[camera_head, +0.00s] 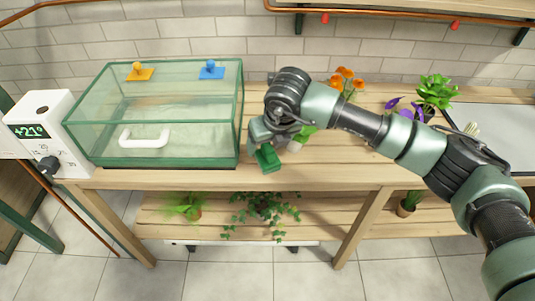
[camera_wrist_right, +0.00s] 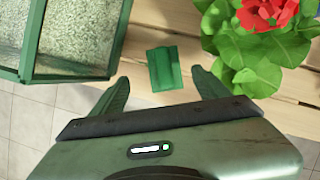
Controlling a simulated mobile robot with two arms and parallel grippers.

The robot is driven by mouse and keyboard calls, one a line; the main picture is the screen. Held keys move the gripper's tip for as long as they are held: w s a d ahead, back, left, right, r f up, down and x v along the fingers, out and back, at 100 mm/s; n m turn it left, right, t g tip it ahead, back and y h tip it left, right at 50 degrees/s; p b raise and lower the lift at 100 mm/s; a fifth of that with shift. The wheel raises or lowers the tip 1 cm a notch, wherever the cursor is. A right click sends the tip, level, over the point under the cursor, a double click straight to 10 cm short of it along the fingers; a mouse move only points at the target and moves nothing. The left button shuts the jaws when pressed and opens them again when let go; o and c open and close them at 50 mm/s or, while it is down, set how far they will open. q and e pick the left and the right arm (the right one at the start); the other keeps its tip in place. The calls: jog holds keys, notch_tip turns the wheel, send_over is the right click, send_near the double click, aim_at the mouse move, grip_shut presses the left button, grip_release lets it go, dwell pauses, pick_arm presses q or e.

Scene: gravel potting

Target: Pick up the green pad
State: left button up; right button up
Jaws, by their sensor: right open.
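The green pad (camera_wrist_right: 164,68) is a small dark green rectangle with a crease or ridge along it. In the right wrist view it lies on the wooden table top, between and slightly beyond the fingertips. My right gripper (camera_wrist_right: 160,78) is open, with one green finger to each side of the pad and nothing held. In the head view my right gripper (camera_head: 265,157) points down near the front edge of the table, right of the glass case. There I cannot clearly tell pad from green finger. My left gripper is not in view.
A green-framed glass case (camera_head: 180,150) with blue and orange knobs stands left of the gripper. A leafy plant with a red flower (camera_wrist_right: 262,40) is close on the right in the wrist view. A white control box (camera_head: 45,130) stands far left. Potted plants sit on the lower shelf.

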aim_at(270, 149)
jog(key=x, duration=0.2)
jog(key=b+x, duration=0.1)
jog(key=x, duration=0.1)
jog(key=b+x, duration=0.1)
jog(key=x, duration=0.1)
jog(key=shift+d+f, duration=0.1)
jog(key=shift+d, duration=0.25)
jog(key=shift+w+a+f, duration=0.1)
jog(key=shift+w+f, duration=0.1)
jog(key=shift+f, duration=0.2)
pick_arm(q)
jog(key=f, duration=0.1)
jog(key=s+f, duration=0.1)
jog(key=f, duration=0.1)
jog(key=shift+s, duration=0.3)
pick_arm(e)
jog(key=shift+r, duration=0.1)
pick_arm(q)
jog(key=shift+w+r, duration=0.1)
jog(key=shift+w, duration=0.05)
pick_arm(e)
jog(key=c, duration=1.4)
